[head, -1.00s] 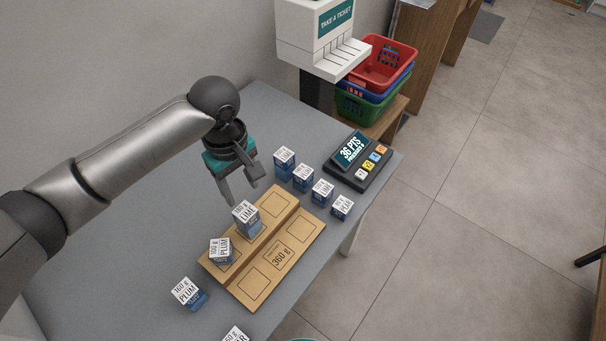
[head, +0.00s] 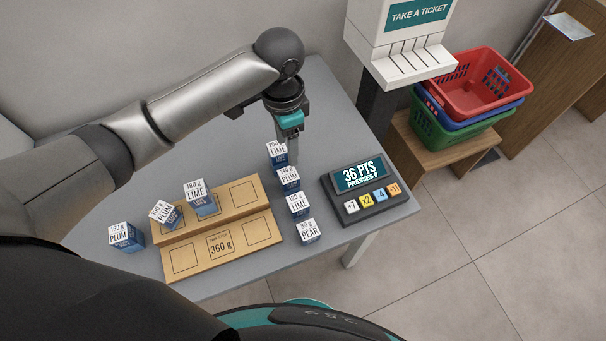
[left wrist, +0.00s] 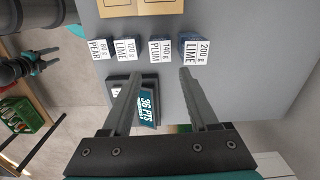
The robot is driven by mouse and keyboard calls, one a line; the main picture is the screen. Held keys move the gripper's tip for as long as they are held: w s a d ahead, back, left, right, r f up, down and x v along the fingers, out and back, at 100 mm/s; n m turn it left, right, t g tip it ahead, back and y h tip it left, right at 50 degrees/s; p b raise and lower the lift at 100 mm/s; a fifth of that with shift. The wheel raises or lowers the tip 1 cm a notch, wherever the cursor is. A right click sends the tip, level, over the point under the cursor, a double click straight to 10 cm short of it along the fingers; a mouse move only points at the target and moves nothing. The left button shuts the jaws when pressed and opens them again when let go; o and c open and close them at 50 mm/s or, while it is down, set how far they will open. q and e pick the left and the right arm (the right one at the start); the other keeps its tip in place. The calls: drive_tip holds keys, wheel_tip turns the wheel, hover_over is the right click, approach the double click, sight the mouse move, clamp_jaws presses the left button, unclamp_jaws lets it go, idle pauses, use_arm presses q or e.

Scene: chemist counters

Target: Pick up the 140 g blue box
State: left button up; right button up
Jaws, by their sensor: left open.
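The 140 g blue box (head: 289,180), with a white top reading PLUM, stands in a row of blue boxes on the grey counter. In the left wrist view it (left wrist: 160,50) lies ahead, between the lines of my fingers. My left gripper (head: 289,150) is open and empty, pointing down at the back end of the row, by the 200 g LIME box (head: 277,154). In the left wrist view my left gripper's fingertips (left wrist: 160,75) are apart, short of the boxes in the picture.
The 120 g LIME box (head: 299,205) and 80 g PEAR box (head: 308,232) continue the row. A points display with buttons (head: 372,207) stands right of it. A wooden board (head: 184,261) marked 360 g is left, with boxes on it. A ticket machine (head: 408,66) stands behind.

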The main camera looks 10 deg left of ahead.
sight(288, 175)
use_arm(q)
wheel_tip(288, 175, down, 10)
drive_tip(key=shift+s+a+r+b, duration=0.1)
drive_tip(key=shift+r+b, duration=0.1)
drive_tip(key=shift+b, duration=0.8)
drive_tip(key=shift+f, duration=0.45)
drive_tip(key=shift+f+b, duration=0.7)
drive_tip(key=shift+f, duration=1.7)
use_arm(e)
drive_tip(key=f, duration=0.3)
drive_tip(key=shift+s+a+f, duration=0.2)
drive_tip(key=shift+a+f, duration=0.05)
drive_tip(key=shift+a, duration=0.1)
use_arm(q)
drive_tip(key=shift+c, duration=0.3)
clamp_jaws()
